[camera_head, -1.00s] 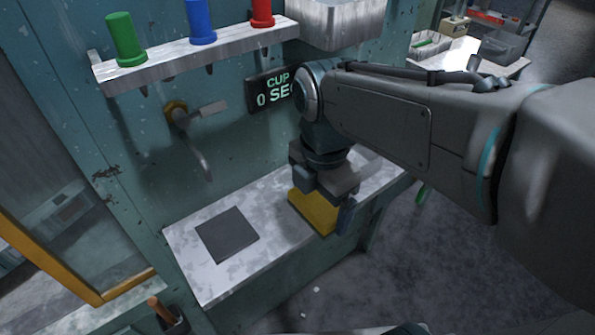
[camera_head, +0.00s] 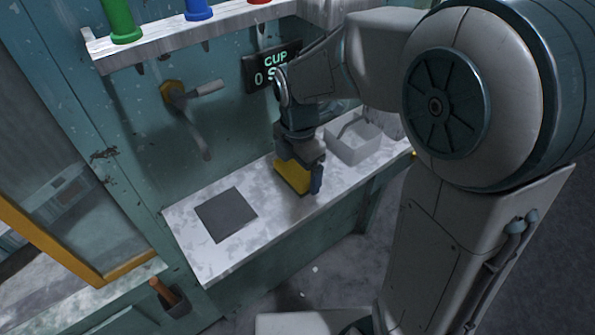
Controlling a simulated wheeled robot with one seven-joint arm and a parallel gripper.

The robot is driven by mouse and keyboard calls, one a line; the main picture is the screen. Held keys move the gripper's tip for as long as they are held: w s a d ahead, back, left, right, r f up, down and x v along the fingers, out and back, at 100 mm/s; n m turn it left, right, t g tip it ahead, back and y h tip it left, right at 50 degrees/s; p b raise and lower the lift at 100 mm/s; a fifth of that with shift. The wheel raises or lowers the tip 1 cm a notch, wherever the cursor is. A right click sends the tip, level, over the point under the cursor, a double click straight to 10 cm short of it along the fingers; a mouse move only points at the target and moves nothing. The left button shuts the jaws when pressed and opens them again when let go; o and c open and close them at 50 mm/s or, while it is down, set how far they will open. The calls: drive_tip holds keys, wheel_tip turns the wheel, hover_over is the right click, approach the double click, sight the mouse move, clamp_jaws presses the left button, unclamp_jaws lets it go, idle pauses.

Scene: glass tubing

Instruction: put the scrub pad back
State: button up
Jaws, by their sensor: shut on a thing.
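The yellow scrub pad (camera_head: 291,176) is between the fingers of my gripper (camera_head: 299,178), over the middle of the pale shelf (camera_head: 200,262). My gripper points down and is shut on the pad. I cannot tell whether the pad's underside touches the shelf. A dark square mat (camera_head: 226,214) lies flat on the shelf to the left of the pad, with nothing on it. A grey open box (camera_head: 353,141) stands on the shelf behind and to the right of my gripper. Its inside is only partly visible.
A tap (camera_head: 190,110) sticks out of the wall above the shelf. A rack (camera_head: 190,38) with green, blue and red cups is higher up. A dark display (camera_head: 270,68) is partly hidden by my arm. The shelf's left end around the mat is clear.

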sight(299, 167)
drive_tip(key=shift+f, duration=0.8)
drive_tip(key=shift+f, duration=0.25)
drive_tip(key=o, duration=0.7)
drive_tip(key=shift+o, duration=0.2)
drive_tip(key=shift+r, duration=0.2)
wheel_tip(299, 167, up, 8)
drive_tip(key=shift+s+f, duration=0.1)
drive_tip(key=shift+f, duration=0.1)
